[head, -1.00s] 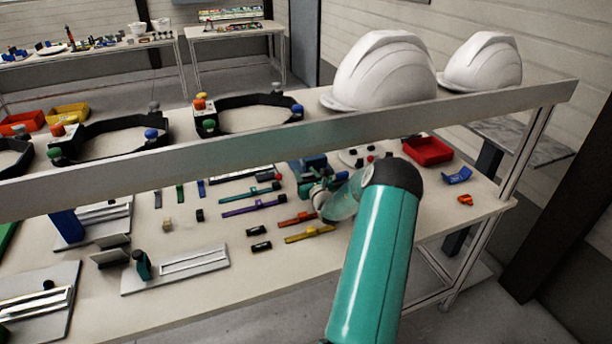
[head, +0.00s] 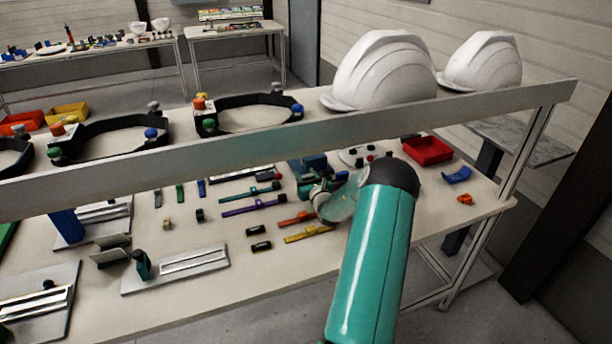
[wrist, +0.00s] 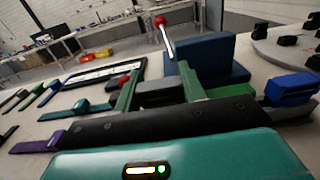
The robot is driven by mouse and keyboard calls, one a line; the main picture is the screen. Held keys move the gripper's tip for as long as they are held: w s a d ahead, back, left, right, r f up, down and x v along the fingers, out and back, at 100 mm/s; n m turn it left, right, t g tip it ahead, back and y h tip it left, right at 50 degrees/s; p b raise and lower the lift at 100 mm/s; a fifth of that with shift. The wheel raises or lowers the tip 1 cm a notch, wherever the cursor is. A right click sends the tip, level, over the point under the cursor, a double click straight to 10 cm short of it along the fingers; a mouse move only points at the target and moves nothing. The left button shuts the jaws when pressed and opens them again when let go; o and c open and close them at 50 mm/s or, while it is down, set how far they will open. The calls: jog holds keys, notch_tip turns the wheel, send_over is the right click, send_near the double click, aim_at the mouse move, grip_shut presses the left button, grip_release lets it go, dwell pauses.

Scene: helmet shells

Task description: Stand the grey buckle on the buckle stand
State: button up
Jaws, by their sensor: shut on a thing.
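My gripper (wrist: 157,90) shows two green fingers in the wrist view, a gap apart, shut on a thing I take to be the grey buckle. The buckle is mostly hidden, and its tilt cannot be told. Just beyond the fingers is a dark blue block (wrist: 222,62), with a metal rod (wrist: 167,38) tipped with a red ball. The block also shows in the head view (head: 312,163), partly behind my wrist. I cannot tell which thing is the buckle stand, or whether the buckle touches it.
Purple (head: 252,206), orange (head: 294,219) and yellow (head: 307,233) straps lie left of my wrist. A red bin (head: 427,150) and a blue bracket (head: 457,175) are to the right. A long shelf rail (head: 250,145) crosses above the table, with white helmet shells (head: 385,70) behind it.

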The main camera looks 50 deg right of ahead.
jog(key=shift+f, duration=1.2)
jog(key=o, duration=1)
jog(key=shift+o, duration=0.2)
jog(key=v, duration=1.4)
